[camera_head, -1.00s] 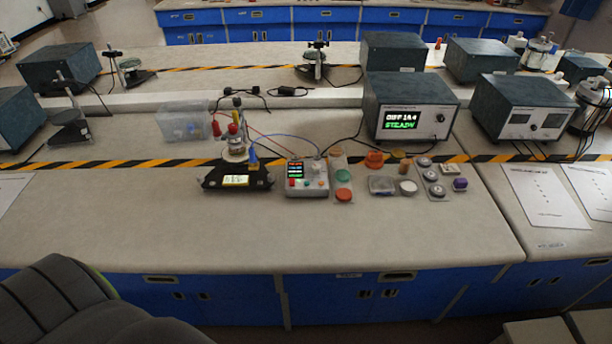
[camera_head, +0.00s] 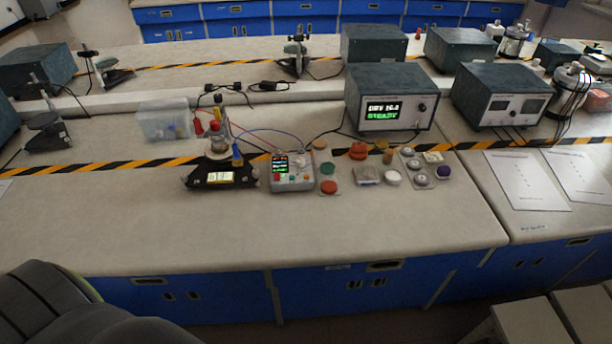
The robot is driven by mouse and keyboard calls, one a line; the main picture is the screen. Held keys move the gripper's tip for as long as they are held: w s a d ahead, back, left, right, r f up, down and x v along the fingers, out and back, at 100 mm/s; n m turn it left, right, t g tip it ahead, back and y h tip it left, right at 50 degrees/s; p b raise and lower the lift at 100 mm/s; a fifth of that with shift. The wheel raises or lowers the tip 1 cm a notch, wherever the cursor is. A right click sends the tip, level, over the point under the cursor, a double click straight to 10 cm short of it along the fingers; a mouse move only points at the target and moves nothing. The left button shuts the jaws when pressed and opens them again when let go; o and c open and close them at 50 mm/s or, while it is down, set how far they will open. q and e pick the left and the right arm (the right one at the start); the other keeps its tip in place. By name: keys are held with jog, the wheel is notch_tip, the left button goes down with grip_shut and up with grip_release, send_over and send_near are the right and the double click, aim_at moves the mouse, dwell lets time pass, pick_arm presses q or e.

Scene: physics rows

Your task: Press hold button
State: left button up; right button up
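A small grey control box (camera_head: 292,172) stands on the near lab bench, left of centre. It has a lit screen (camera_head: 280,164) and small coloured buttons along its front, one of them red (camera_head: 277,178). Which one is the hold button cannot be read. To its right a panel carries a green button (camera_head: 327,168) and an orange-red button (camera_head: 329,187). A grey instrument (camera_head: 391,97) behind shows a lit display (camera_head: 383,111) whose lower line reads STEADY. Neither of my grippers is in view.
A black-based apparatus (camera_head: 221,177) with wires stands left of the control box. A clear bin (camera_head: 165,121) is behind it. Round pucks and a three-button panel (camera_head: 417,168) lie to the right. The bench front is clear. A dark chair (camera_head: 60,310) is at lower left.

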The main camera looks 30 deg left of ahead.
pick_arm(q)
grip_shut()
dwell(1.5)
